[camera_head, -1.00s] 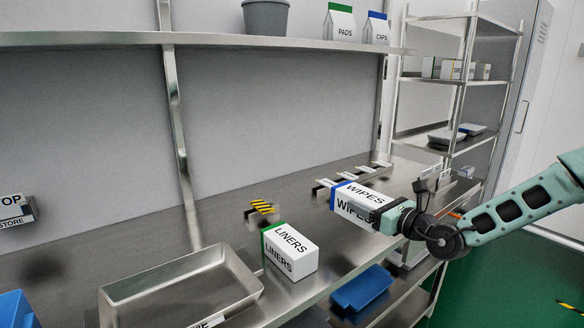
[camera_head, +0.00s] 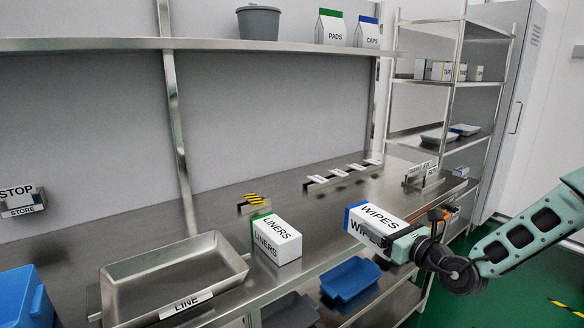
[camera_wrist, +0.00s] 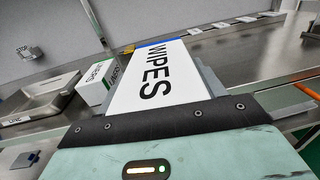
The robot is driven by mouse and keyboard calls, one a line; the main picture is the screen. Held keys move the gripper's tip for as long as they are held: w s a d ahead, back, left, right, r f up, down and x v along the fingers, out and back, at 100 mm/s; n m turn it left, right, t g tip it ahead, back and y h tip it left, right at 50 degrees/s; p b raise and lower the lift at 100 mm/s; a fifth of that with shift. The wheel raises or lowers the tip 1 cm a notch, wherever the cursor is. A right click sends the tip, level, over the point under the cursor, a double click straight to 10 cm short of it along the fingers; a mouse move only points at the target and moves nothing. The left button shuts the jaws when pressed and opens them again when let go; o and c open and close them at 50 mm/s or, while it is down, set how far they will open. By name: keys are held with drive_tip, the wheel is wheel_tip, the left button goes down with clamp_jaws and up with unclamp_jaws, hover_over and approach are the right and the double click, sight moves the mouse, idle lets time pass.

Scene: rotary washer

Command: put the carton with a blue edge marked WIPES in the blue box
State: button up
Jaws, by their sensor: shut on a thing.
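The white WIPES carton (camera_head: 372,221) with a blue edge is held off the counter near its front edge, to the right of the LINERS carton. My gripper (camera_head: 401,243) is shut on its near end; the wrist view shows the carton (camera_wrist: 160,75) close up between the fingers, its blue edge pointing away. A blue box (camera_head: 27,298) stands at the lower left of the head view, cut off by the frame. Its inside is hidden.
The LINERS carton (camera_head: 276,240) with a green edge and a steel tray marked LINE (camera_head: 236,272) stand on the counter to the left. A blue tray (camera_head: 350,279) lies on the shelf below. The STOP STORE sign (camera_head: 20,200) is at far left.

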drive_tip(key=s+d+f+m+t+h, duration=0.1)
drive_tip(key=s+d+f+m+h, duration=0.2)
drive_tip(key=s+f, duration=0.6)
drive_tip(key=s+d+f+m+t+h, duration=0.1)
drive_tip(key=s+d+f+m+h, duration=0.2)
drive_tip(key=s+d+f+h, duration=0.3)
drive_tip(key=shift+s+d+f, duration=0.65)
drive_tip(key=shift+s+f, duration=1)
drive_tip(key=shift+f, duration=1)
drive_tip(key=shift+a, duration=0.1)
